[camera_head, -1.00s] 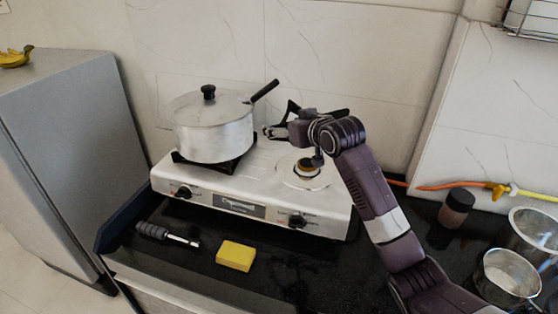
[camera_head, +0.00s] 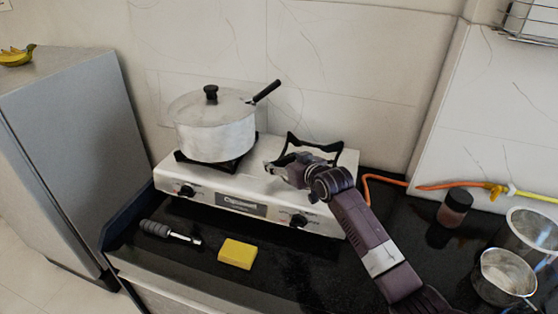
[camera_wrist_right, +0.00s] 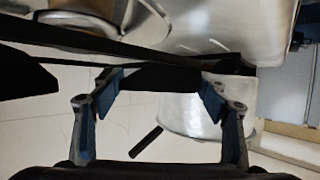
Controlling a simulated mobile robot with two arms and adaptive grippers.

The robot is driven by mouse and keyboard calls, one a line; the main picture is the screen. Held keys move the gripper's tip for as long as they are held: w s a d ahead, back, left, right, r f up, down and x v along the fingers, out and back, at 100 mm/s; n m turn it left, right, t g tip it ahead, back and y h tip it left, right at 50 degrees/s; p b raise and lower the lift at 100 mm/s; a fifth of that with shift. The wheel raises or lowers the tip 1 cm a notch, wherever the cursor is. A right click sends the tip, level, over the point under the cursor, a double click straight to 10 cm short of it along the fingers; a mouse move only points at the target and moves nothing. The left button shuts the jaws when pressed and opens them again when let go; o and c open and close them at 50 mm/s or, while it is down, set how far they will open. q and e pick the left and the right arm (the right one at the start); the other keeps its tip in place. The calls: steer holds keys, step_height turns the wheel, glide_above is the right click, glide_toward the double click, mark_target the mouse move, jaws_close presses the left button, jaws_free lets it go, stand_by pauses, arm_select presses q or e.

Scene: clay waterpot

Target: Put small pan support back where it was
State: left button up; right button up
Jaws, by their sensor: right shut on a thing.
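The small pan support (camera_head: 324,147) is a black metal frame over the right side of the white stove (camera_head: 222,193). My right gripper (camera_head: 275,167) is shut on it at its left front side. The support also shows as dark bars (camera_wrist_right: 150,54) across the right wrist view, by the fingers of my right gripper (camera_wrist_right: 160,88). The right burner (camera_wrist_right: 75,27) shows in part there; in the head view the support, gripper and arm hide it. I cannot tell whether the support touches the stove top. My left gripper is not in view.
A lidded metal pot (camera_head: 214,130) stands on the left burner's black support, its handle pointing right. A yellow sponge (camera_head: 237,254) and a grey-handled tool (camera_head: 168,232) lie on the counter in front. A jar (camera_head: 455,209), metal pans (camera_head: 505,277) and an orange hose (camera_head: 388,180) are at the right.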

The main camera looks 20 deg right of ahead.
steer(key=shift+r, duration=0.1)
steer(key=shift+f, duration=0.55)
steer(key=o, duration=1.7)
steer(key=shift+s, duration=0.1)
steer(key=shift+d+r, duration=0.1)
steer(key=shift+r, duration=0.55)
steer(key=b+v, duration=0.1)
steer(key=v, duration=1)
steer(key=shift+s+r, duration=0.15)
steer(key=shift+s, duration=0.25)
